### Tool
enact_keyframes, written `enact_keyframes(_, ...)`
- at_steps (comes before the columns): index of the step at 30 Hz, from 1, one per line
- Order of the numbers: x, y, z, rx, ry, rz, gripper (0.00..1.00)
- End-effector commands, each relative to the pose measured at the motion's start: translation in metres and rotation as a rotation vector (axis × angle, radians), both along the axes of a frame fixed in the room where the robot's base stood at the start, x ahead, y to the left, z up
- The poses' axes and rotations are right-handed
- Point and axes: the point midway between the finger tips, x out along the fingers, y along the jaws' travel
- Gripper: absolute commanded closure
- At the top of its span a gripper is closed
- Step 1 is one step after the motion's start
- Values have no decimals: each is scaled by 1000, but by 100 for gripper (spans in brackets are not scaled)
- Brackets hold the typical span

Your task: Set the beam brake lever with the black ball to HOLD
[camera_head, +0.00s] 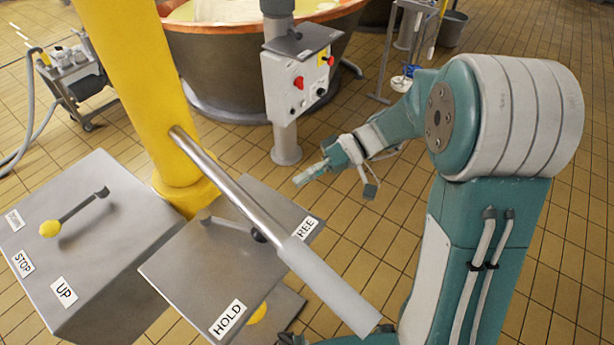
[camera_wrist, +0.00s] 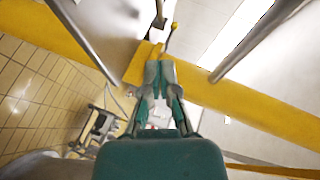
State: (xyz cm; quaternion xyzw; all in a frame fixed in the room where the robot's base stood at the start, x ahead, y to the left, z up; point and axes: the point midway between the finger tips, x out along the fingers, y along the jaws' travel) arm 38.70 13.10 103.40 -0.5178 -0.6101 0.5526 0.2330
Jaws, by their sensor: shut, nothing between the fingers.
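The beam brake lever (camera_head: 232,226) is a short dark arm on a grey plate (camera_head: 185,268) in the head view. Its black ball (camera_head: 258,236) points toward the right side, nearer the FREE label (camera_head: 307,228) than the HOLD label (camera_head: 227,318). A grey bar passes over the plate and partly covers the ball and the FREE label. My gripper (camera_head: 300,180) is shut and empty, beyond and to the right of the plate, apart from the lever. In the wrist view my gripper (camera_wrist: 162,68) shows its fingers together; I cannot make out the lever there.
A yellow post (camera_head: 140,80) carries the long grey bar (camera_head: 330,285), which slants across the plate. Left stands a box with a yellow-ball lever (camera_head: 50,228) and STOP and UP labels. A control box (camera_head: 300,85) and copper vat (camera_head: 215,75) stand behind. Tiled floor is clear around my gripper.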

Motion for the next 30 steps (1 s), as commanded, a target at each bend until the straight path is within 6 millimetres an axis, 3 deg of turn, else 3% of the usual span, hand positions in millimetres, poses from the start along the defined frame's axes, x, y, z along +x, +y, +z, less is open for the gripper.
enact_keyframes(10,-24,57,-19,2,2,3,100)
enact_keyframes(18,-53,67,-33,0,1,-1,100)
enact_keyframes(30,-56,67,-34,1,0,-2,100)
